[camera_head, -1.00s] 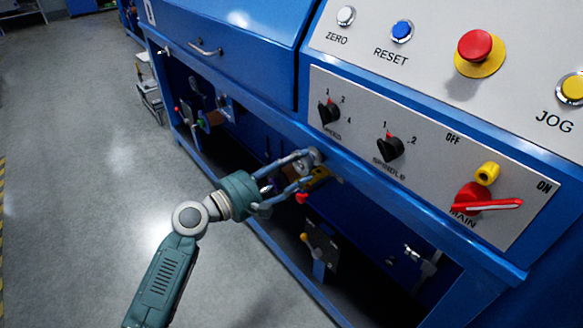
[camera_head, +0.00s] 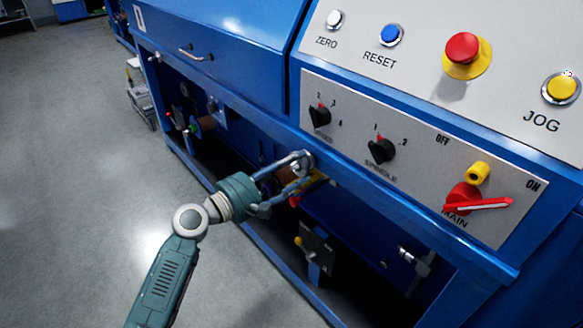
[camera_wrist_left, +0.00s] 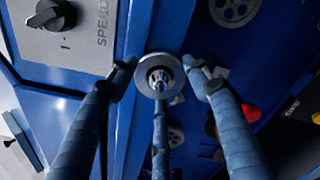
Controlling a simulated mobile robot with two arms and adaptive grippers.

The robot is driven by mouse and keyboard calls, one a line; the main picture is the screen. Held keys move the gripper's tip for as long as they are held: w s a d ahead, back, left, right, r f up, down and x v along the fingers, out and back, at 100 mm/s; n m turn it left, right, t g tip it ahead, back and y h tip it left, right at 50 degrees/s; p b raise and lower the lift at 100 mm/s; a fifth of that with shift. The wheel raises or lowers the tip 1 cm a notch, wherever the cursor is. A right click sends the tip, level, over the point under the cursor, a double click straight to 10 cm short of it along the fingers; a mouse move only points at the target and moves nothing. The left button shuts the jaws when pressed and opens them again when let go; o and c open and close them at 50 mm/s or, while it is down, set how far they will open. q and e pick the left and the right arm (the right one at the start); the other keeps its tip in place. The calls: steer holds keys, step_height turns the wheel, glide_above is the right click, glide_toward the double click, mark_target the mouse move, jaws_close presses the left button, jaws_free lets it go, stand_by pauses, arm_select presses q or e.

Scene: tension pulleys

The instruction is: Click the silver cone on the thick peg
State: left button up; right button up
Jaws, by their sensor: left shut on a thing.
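My left gripper (camera_head: 298,170) is shut on a small silver round part, which I take to be the silver cone (camera_wrist_left: 158,75). In the left wrist view the cone shows as a bright ring with a darker centre, between the tips of my blue-grey fingers (camera_wrist_left: 163,85). In the head view the fingers largely hide it. The gripper is just below the control panel's lower edge, in front of the machine's open lower bay. I cannot pick out the thick peg for certain in either view. My right gripper is not in view.
The blue machine's front rail (camera_head: 400,205) runs close beside the gripper. Above it is a grey panel (camera_head: 415,150) with knobs and a red main switch (camera_head: 470,200). A black bracket (camera_head: 316,250) sits in the bay below. Open floor (camera_head: 70,200) lies at left.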

arm_select(q)
steer(key=shift+r, duration=0.1)
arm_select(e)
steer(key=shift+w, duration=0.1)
arm_select(q)
steer(key=o, duration=1.3)
steer(key=shift+o, duration=0.2)
steer(key=shift+d, duration=0.1)
steer(key=shift+s+a, duration=0.15)
steer(key=shift+a, duration=0.2)
steer(key=v, duration=1.1)
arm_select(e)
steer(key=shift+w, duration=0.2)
